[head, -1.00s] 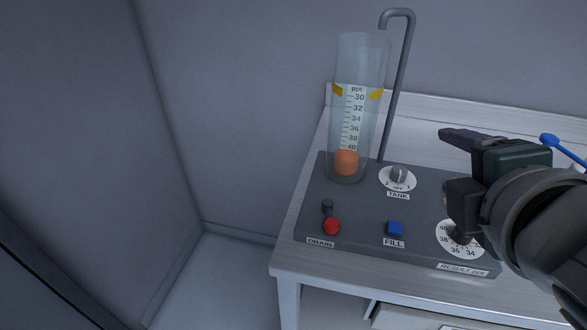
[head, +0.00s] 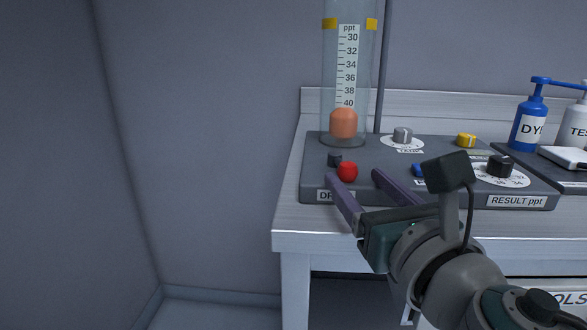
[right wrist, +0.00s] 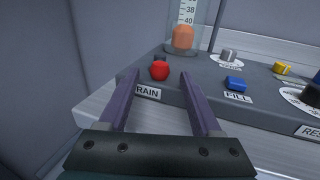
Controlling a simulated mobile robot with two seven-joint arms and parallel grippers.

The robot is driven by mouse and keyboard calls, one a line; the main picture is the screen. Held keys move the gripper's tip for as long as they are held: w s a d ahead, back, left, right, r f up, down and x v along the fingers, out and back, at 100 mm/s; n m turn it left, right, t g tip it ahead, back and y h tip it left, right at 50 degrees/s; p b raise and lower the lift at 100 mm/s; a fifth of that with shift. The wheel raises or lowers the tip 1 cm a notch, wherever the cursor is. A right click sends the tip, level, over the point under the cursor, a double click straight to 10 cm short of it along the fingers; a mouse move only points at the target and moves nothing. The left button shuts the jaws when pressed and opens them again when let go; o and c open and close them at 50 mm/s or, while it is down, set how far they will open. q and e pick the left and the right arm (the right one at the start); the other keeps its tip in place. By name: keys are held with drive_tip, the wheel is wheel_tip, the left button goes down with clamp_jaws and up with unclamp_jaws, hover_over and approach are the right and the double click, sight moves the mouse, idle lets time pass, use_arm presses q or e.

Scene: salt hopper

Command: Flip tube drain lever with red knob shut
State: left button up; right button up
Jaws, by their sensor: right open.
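The drain lever's red knob (head: 347,172) stands near the front left of the dark grey panel (head: 310,170), just right of its dark pivot (head: 335,159). My right gripper (head: 356,177) is open, with its two purple fingers pointing at the knob, one on each side of its line. In the right wrist view the red knob (right wrist: 160,70) shows between and just beyond the fingertips, and I see no contact. The DRAIN label is partly hidden by a finger. The clear tube (head: 345,75) with an orange float (head: 343,123) stands behind the lever. My left gripper is not in view.
The blue FILL button (right wrist: 234,83) lies right of the fingers, partly hidden in the head view. The grey TANK knob (head: 402,135), a yellow knob (head: 466,140) and a black result dial (head: 500,166) are further right. A blue bottle (head: 529,125) stands at the right. Free room lies left of the bench.

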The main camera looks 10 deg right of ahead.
sight(340, 161)
drive_tip(key=w+b, duration=0.1)
drive_tip(key=w, duration=0.5)
drive_tip(key=shift+w, duration=0.1)
drive_tip(key=shift+w+b, duration=0.3)
drive_tip(key=shift+w, duration=0.4)
drive_tip(key=shift+c, duration=0.3)
clamp_jaws()
